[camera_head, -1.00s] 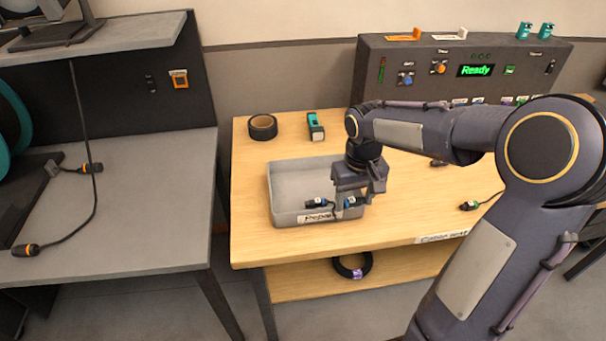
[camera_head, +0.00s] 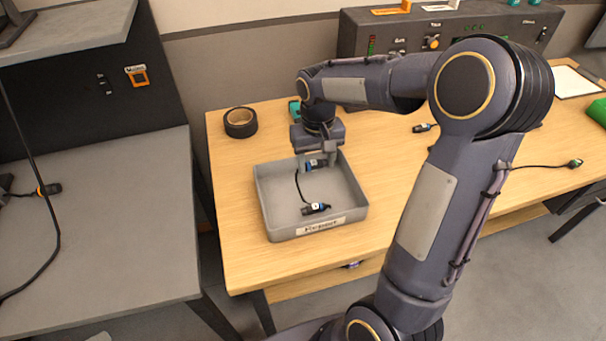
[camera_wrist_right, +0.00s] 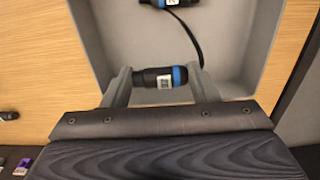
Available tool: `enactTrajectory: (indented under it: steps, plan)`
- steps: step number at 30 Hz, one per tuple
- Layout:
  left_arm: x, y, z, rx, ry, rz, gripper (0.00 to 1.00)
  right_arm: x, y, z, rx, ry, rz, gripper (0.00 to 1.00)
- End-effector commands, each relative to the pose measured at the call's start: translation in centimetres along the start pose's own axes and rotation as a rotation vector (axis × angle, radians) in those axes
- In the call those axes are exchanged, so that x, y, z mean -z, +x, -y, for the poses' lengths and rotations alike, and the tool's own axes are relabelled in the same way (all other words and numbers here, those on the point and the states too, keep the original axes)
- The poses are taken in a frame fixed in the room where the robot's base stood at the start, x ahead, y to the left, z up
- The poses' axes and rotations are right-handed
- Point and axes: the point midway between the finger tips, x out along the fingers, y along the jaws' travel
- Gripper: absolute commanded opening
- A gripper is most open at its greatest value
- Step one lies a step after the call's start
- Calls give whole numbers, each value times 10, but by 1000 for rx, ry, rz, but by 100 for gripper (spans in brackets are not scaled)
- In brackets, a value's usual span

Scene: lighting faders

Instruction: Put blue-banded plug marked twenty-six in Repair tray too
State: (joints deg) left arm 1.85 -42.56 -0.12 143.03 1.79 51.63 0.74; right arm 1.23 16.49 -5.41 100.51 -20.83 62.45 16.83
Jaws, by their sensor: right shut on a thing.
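The grey tray (camera_head: 262,207), with a front label that seems to read Repair, stands on the wooden table. My right gripper (camera_head: 318,161) is at the back part of the tray. It is shut on a black blue-banded plug (camera_wrist_right: 165,77), held crosswise between the fingers with a white label facing the wrist camera. The label's number is too small to read. A second black plug with a blue band and white label (camera_head: 315,208) lies inside the tray near its front wall. A dark cable (camera_head: 298,186) runs between the two plugs. My left gripper is not in view.
A roll of black tape (camera_head: 240,122) and a teal device (camera_head: 294,110), partly hidden by my arm, stand behind the tray. A control panel (camera_head: 375,22) stands at the back. A black plug (camera_head: 425,128) lies to the right. The table left of the tray is clear.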

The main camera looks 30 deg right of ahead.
Motion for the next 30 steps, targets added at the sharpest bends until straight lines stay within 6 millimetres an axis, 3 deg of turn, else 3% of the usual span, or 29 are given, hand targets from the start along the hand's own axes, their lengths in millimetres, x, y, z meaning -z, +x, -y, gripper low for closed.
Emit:
enactTrajectory:
  steps: [3,12,17,30]
  plan:
    - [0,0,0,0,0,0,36,9,19,12,-1,-2,3,31]
    - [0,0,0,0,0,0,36,21,43,27,-1,-2,1,31]
    - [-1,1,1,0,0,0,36,20,66,25,0,0,1,31]
    - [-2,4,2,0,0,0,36,20,74,25,0,0,-1,31]
